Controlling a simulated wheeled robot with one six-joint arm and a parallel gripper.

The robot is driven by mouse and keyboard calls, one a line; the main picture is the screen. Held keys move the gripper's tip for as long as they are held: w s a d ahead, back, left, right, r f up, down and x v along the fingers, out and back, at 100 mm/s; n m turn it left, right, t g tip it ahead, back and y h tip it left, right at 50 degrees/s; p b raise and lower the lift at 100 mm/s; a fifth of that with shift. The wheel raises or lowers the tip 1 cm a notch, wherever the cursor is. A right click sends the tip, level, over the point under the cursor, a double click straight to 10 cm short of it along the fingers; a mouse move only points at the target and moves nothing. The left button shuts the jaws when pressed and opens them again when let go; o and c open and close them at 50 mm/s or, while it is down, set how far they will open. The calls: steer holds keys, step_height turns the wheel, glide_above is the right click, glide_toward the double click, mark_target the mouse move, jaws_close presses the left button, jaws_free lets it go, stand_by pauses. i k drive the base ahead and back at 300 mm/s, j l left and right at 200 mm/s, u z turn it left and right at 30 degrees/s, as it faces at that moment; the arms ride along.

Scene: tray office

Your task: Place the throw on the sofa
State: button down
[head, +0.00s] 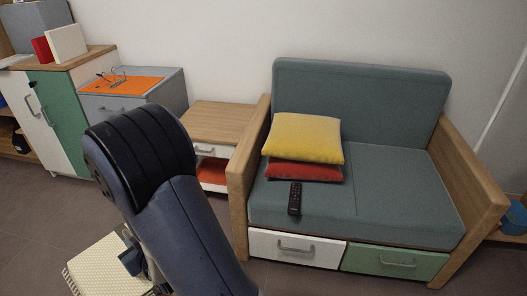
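The throw is a folded cream textured cloth (92,268) at the bottom left, partly hidden behind my arm. My gripper (134,262) is at its right edge, largely hidden by my arm. The fingers are not clear, so I cannot tell whether they grip the throw. The sofa (400,190) has a grey-green seat and back, wooden armrests, and white and green drawers below. A yellow cushion (305,138) lies on a red cushion (305,171) on the left of the seat. A black remote (295,198) lies in front of them. The right of the seat is bare.
A low wooden side table (212,122) with a red item on its shelf stands left of the sofa. A grey cabinet (165,90) with an orange mat and glasses stands farther left, beside a green-and-white cupboard (60,110). A blue container (515,218) is at the far right.

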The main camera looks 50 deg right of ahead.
mark_target(403, 190)
steer(key=k+l+z, duration=0.2)
steer(key=z, duration=0.15)
steer(key=k+l+z, duration=0.1)
steer(key=l+z, duration=0.25)
steer(key=k+l+z, duration=0.1)
steer(key=l+z, duration=0.6)
steer(key=l, duration=0.1)
